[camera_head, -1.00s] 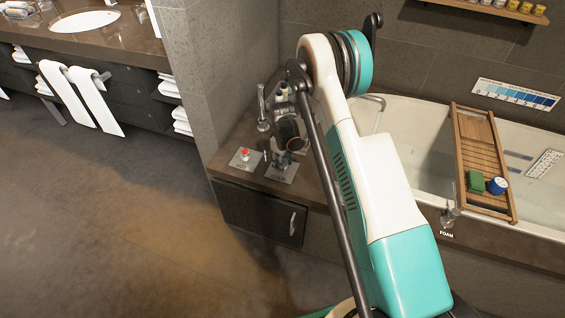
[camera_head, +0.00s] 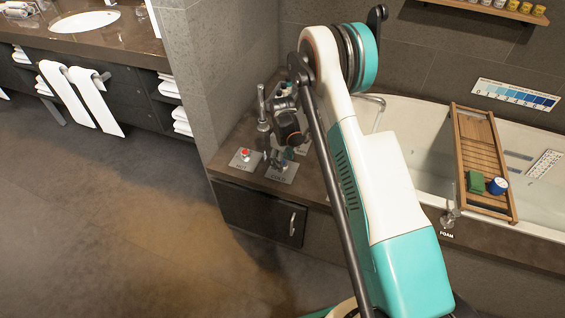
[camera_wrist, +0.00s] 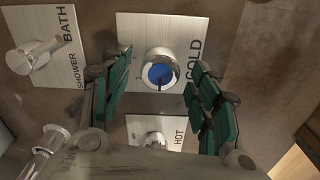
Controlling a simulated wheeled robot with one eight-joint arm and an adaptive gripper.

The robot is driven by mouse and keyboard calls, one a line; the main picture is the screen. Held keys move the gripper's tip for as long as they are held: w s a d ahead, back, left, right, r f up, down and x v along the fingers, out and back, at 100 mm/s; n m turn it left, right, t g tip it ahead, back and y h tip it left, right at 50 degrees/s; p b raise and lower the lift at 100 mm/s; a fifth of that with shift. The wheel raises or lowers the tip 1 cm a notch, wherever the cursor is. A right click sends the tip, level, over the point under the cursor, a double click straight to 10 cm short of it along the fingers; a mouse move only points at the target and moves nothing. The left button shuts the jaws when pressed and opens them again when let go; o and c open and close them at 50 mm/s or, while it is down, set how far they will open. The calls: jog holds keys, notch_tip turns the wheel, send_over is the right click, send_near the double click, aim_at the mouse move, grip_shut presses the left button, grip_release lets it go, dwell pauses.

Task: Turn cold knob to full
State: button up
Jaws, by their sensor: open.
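The cold knob (camera_wrist: 160,70) is a round metal knob with a blue cap and a dark pointer line, on a metal plate marked COLD (camera_wrist: 190,22). In the wrist view my gripper (camera_wrist: 160,92) is open, with one green-padded finger left of the knob and one right of it, both apart from it. In the head view my gripper (camera_head: 281,158) is over the cold plate (camera_head: 282,174), and the knob is largely hidden by it. The hot knob (camera_wrist: 153,140) is partly hidden by my gripper's body in the wrist view; its red cap (camera_head: 245,152) shows in the head view.
A metal lever on a BATH/SHOWER plate (camera_wrist: 35,55) stands left of the knobs, with another metal fitting (camera_wrist: 45,145) below it. The bathtub (camera_head: 425,150), with a wooden tray (camera_head: 485,150) across it, is to the right. A tiled wall (camera_head: 215,60) rises behind left.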

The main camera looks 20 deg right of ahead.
notch_tip(320, 180, up, 10)
dwell(0.4)
dwell(0.3)
jog(key=s+r+m+t, duration=0.2)
jog(key=s+r, duration=0.4)
jog(key=r, duration=0.6)
jog(key=s+r+m+t, duration=0.15)
jog(key=s+r, duration=0.45)
jog(key=r, duration=0.6)
jog(key=s+r+m+t, duration=0.2)
jog(key=s, duration=0.9)
jog(key=s+r+m+t, duration=0.1)
jog(key=s+r+m, duration=0.1)
jog(key=s, duration=0.9)
jog(key=shift+r+m+t, duration=0.35)
jog(key=shift+r+m, duration=0.05)
jog(key=shift+m, duration=0.25)
